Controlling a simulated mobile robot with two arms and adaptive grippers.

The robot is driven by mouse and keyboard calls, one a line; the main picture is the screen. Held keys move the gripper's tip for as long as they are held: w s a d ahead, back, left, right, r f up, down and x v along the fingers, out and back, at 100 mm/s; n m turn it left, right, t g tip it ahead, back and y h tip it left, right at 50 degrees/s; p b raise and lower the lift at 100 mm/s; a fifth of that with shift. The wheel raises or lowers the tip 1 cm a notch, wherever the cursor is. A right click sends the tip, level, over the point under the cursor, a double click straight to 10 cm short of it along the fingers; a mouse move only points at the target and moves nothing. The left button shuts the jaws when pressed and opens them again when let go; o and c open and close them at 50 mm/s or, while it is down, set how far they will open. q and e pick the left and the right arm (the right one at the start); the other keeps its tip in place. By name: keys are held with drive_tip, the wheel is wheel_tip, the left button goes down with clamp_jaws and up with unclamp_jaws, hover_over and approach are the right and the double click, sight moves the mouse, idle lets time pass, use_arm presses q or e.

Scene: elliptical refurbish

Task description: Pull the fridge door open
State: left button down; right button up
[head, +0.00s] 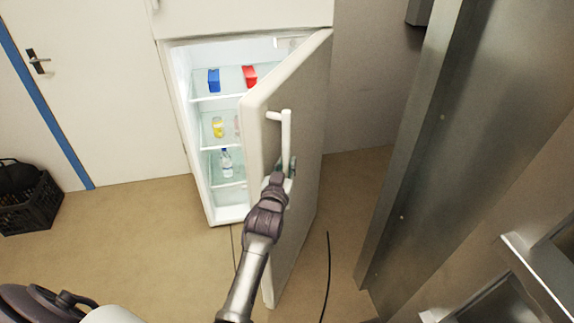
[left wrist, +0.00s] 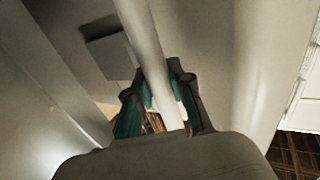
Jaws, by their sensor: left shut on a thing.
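The fridge door (head: 300,90) stands open, swung out toward me, hinged on its right side. Its white bar handle (head: 286,128) is on the outer face near the free edge. My left gripper (head: 281,172) is shut on the lower part of the handle. In the left wrist view the handle (left wrist: 143,40) runs down between the fingers of my left gripper (left wrist: 160,103). The fridge interior (head: 203,108) shows shelves with a blue box, a red box, a yellow item and a bottle. My right gripper is not in view.
A tall grey metal panel (head: 425,150) stands to the right of the fridge door, with floor between. A black crate (head: 30,205) sits on the floor at the left, near a white room door (head: 90,90). The floor in front of the fridge is mostly clear.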

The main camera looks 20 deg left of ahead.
use_arm(q)
drive_tip(key=c, duration=1)
unclamp_jaws()
drive_tip(key=shift+r, duration=0.1)
drive_tip(key=shift+v, duration=3.75)
